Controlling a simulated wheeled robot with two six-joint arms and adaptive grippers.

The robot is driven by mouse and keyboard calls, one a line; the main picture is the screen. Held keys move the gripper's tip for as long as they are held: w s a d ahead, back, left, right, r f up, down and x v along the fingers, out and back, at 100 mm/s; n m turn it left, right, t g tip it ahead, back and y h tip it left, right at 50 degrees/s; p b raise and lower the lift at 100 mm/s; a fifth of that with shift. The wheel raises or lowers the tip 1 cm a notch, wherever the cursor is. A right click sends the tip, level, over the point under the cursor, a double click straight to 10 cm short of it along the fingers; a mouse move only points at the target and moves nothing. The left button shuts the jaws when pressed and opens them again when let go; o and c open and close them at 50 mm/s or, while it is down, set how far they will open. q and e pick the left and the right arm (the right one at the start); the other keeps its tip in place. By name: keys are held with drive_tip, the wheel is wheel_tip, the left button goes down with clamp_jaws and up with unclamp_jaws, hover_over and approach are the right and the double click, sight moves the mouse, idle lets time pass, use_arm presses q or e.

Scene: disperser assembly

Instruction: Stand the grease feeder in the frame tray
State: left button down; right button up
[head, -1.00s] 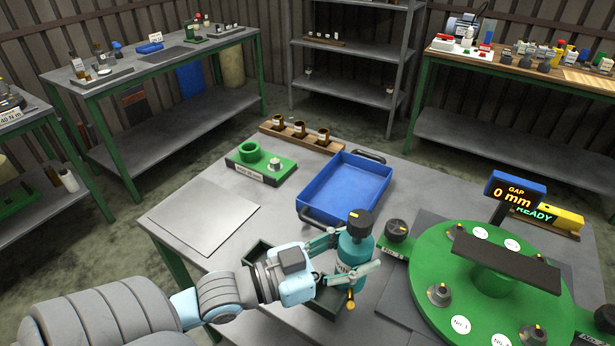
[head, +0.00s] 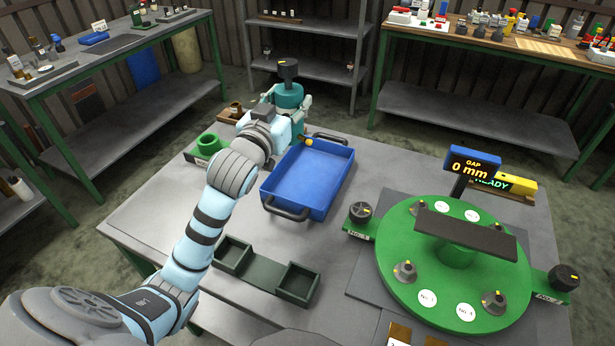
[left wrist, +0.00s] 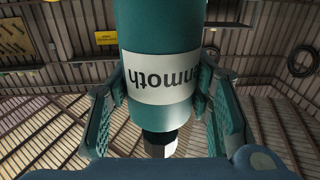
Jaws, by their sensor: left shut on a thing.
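The grease feeder (head: 289,94) is a teal cylinder with a black knob on top and a brass tip low down. My left gripper (head: 291,112) is shut on it and holds it roughly upright, raised beyond the far left end of the blue tray (head: 266,188). In the left wrist view the feeder (left wrist: 160,35) sits between the two teal fingers, its white label upside down and partly readable. A dark green two-compartment tray (head: 262,272) lies empty at the near edge. I cannot tell which one is the frame tray. My right gripper is out of view.
A green holder (head: 206,146) and a brown rack (head: 231,113) are partly hidden by my left arm. A green turntable (head: 400,255) with a gap display (head: 474,165) fills the right. The blue tray is empty. A bare patch of table lies left of the dark green tray.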

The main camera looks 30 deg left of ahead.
use_arm(q)
wheel_tip(320, 180, down, 20)
drive_tip(key=b, duration=0.6)
drive_tip(key=shift+r, duration=0.25)
drive_tip(key=c, duration=0.9)
unclamp_jaws()
drive_tip(key=shift+o, duration=0.4)
drive_tip(key=shift+s, duration=0.1)
drive_tip(key=s, duration=0.4)
drive_tip(key=s+d, duration=0.1)
drive_tip(key=s, duration=0.7)
drive_tip(key=shift+d, duration=0.35)
drive_tip(key=shift+r, duration=0.15)
